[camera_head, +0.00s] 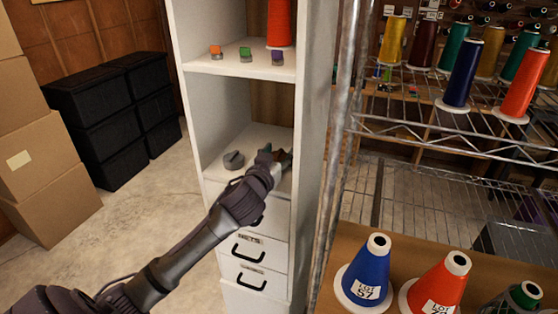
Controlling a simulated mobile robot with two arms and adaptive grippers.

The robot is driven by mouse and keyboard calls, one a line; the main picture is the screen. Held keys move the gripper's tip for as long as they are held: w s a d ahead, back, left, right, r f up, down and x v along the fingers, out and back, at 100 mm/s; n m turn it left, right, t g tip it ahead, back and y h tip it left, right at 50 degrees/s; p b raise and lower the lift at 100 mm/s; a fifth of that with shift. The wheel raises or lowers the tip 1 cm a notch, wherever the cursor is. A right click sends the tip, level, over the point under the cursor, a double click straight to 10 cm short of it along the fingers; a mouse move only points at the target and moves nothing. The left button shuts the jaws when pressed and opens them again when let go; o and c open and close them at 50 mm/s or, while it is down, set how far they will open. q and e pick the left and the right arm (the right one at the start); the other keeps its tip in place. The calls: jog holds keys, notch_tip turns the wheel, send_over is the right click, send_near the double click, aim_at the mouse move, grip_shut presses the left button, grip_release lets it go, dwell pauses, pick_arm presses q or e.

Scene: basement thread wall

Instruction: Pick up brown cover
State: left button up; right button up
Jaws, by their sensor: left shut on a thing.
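My left gripper (270,160) reaches from the lower left into the lower open compartment of the white cabinet (311,190). It is shut on a small brown thing, the brown cover (286,157), at the compartment's right side. The fingers hide most of the cover. I cannot tell whether it touches the shelf. A small dark grey piece (234,160) lies on the same shelf, left of the gripper and apart from it. My right gripper is not in view.
Orange, green and purple small pieces (246,54) and a red cone (279,24) stand on the shelf above. Drawers (251,250) lie below. A metal post (338,130) and thread racks stand right. Black bins (108,115) and cartons (45,175) stand left, with clear floor between.

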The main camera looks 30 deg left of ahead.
aim_at(278, 153)
pick_arm(q)
notch_tip(278, 153, up, 6)
jog(key=shift+s+f+b, duration=0.1)
jog(key=shift+f+b, duration=0.15)
jog(key=shift+b, duration=0.4)
jog(key=f+p+v, duration=0.1)
jog(key=p+v, duration=0.8)
jog(key=v, duration=1)
jog(key=shift+s, duration=0.25)
jog(key=shift+f, duration=0.1)
